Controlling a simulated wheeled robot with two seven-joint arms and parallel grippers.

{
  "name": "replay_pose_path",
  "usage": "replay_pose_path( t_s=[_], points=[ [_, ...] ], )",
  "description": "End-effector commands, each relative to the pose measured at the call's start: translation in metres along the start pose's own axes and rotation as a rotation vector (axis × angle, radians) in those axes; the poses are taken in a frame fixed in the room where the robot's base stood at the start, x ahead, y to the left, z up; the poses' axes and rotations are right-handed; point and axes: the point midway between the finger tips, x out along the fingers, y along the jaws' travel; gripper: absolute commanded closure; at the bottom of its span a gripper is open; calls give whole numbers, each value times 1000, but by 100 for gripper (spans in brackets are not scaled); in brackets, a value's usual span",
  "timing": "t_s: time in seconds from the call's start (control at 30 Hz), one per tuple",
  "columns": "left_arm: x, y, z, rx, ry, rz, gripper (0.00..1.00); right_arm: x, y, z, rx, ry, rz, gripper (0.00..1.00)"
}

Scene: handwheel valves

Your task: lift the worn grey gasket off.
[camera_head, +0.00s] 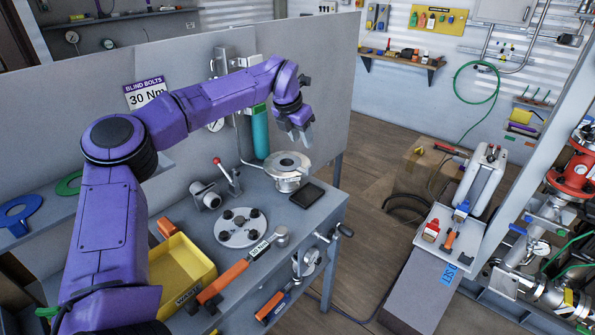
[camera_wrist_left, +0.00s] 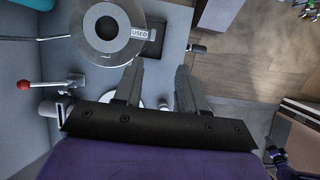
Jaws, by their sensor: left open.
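The worn grey gasket (camera_head: 273,163) is a flat ring lying on top of a round pale flange body (camera_head: 288,184) on the bench. In the left wrist view the gasket (camera_wrist_left: 88,38) is at the upper left, with a "USED" tag at its right edge.
A dark square pad (camera_head: 307,195) lies beside the flange. A red-knobbed lever (camera_head: 228,174), a round bolted plate (camera_head: 240,238), an orange wrench (camera_head: 222,281) and a yellow bin (camera_head: 205,264) crowd the bench. A teal cylinder (camera_head: 260,132) stands behind. A grey panel (camera_head: 338,75) backs the bench.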

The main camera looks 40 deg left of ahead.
Motion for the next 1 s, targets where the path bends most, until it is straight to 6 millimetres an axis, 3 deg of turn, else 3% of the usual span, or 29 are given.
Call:
replay_pose_path(
  t_s=[0.03, 0.1, 0.27, 0.63, 0.83, 1.0],
  points=[
    [15, 2, -8, -3, -1, 1, 60, 16, -1, 7, 0, 0, 0, 57],
    [24, 4, -13, -6, -1, 1, 60, 25, -2, 11, 0, -1, 0, 57],
    [36, 5, -19, -8, -1, 2, 60, 37, -3, 16, 0, 0, 0, 57],
    [87, 6, -16, -8, 2, 3, 60, 22, -2, 9, 0, 0, 0, 57],
    [118, 12, -6, -6, 4, 2, 60, 2, 0, 1, 0, 0, 0, 57],
    [139, 12, -8, -6, 0, 1, 60, 1, 0, 0, 0, 0, 0, 57]
  ],
)
